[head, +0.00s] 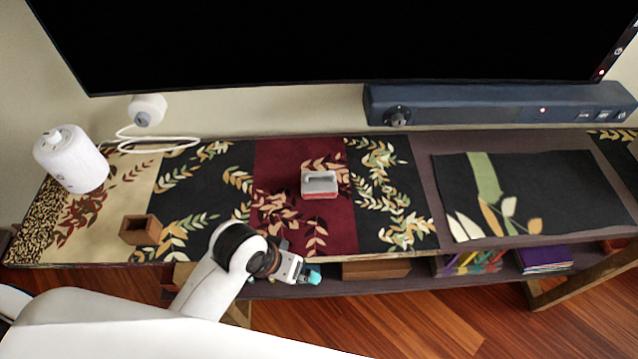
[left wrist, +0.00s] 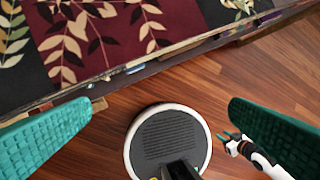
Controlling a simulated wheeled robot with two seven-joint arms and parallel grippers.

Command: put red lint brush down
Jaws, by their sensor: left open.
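A small block with a grey-white top and red lower edge, which looks like the red lint brush (head: 320,185), lies on the dark red band of the cloth on the long shelf top (head: 425,165). My left gripper (head: 312,275) is in front of the shelf's front edge, below and apart from the brush. In the left wrist view its two teal fingers (left wrist: 162,110) are wide apart with nothing between them. The brush is not in that view. My right gripper (left wrist: 228,136) shows small at the right of the left wrist view; its opening is too small to judge.
A white cylinder (head: 71,160) and an open brown wooden box (head: 140,230) stand at the left of the shelf top. A dark blue soundbar (head: 480,103) lies at the back under a large black screen (head: 330,40). A dark mat (head: 560,190) lies flat at the right.

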